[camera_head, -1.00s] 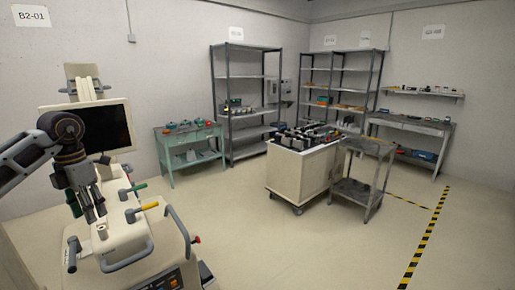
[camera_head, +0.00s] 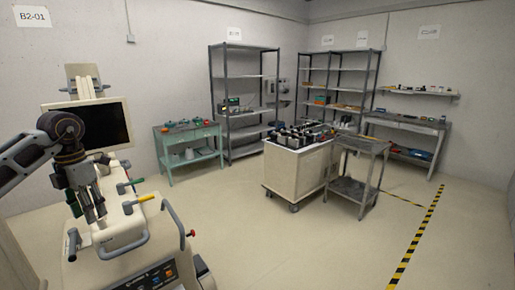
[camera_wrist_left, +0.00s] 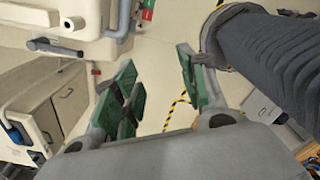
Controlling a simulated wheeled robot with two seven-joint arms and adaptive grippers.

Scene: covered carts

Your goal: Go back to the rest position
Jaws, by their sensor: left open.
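My left gripper (camera_head: 91,207) is at the left of the head view, in front of a cream medical-looking cart with a dark monitor (camera_head: 92,124). Its fingers point down, close to the cart's top as seen from the head. In the left wrist view its green-padded fingers (camera_wrist_left: 160,90) are spread apart with nothing between them. Floor with yellow-black tape shows through the gap. My right gripper is not in either view.
The cream cart (camera_head: 128,232) has coloured handles and a grey push bar. A white bin cart (camera_head: 293,175) full of dark items and a grey trolley (camera_head: 352,190) stand mid-room. A teal table (camera_head: 195,154) and shelves line the walls. The floor (camera_head: 275,245) in front is clear.

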